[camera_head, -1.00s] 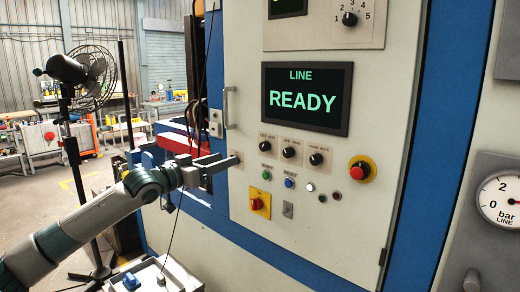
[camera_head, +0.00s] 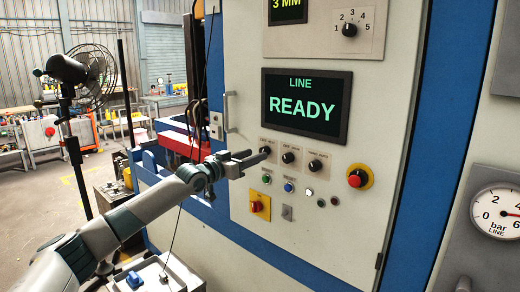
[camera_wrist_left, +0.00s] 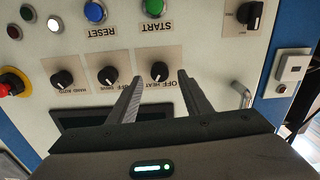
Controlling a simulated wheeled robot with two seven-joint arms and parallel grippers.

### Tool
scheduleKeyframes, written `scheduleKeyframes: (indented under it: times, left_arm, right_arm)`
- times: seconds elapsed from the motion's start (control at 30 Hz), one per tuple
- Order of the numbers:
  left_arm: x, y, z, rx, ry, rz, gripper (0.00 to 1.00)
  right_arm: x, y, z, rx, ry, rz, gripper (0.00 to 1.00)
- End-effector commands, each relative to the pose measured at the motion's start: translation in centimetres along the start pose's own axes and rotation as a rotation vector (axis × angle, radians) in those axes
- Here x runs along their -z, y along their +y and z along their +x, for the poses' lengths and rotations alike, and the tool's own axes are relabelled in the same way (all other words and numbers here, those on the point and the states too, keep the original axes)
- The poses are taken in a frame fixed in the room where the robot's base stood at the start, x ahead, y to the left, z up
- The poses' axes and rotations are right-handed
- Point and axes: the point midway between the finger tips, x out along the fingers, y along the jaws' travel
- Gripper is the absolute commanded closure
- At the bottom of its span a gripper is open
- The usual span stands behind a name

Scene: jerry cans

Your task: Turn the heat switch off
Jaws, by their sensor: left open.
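The heat switch (camera_wrist_left: 159,72) is a black rotary knob on a small beige plate lettered OFF and HEAT, seen upside down in the left wrist view. In the head view the heat switch (camera_head: 265,150) is the leftmost of three knobs below the READY screen. My left gripper (camera_head: 262,156) is open in front of the panel, its fingertips close by the heat switch. In the left wrist view the fingers of the left gripper (camera_wrist_left: 158,79) appear on either side of the knob; contact cannot be made out. My right gripper is out of view.
The drive knob (camera_wrist_left: 108,75) and the hand/auto knob (camera_wrist_left: 62,78) sit beside the heat switch. A green START button (camera_wrist_left: 149,8), a blue RESET button (camera_wrist_left: 95,12) and a red emergency stop (camera_head: 357,177) are nearby. A door handle (camera_head: 228,110) stands out left of the screen.

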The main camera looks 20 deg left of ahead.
Motion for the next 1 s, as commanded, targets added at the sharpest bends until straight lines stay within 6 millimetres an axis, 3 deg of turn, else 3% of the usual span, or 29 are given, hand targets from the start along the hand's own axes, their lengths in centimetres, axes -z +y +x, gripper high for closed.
scheduleKeyframes:
  times: [0.1,0.3,0.8,1.0]
  left_arm:
    - [0.2,0.0,1.8,0.001,0.0,0.002,0.55]
    - [0.1,0.1,3.4,-0.001,0.0,0.0,0.55]
    - [0.0,0.0,4.2,0.0,0.001,0.001,0.55]
    - [0.0,0.0,4.2,0.0,0.001,0.001,0.97]
  right_arm:
    - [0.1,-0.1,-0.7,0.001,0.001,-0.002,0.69]
    - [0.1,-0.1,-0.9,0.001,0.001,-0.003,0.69]
    - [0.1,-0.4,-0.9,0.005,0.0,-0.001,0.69]
    - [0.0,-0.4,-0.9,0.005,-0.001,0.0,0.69]
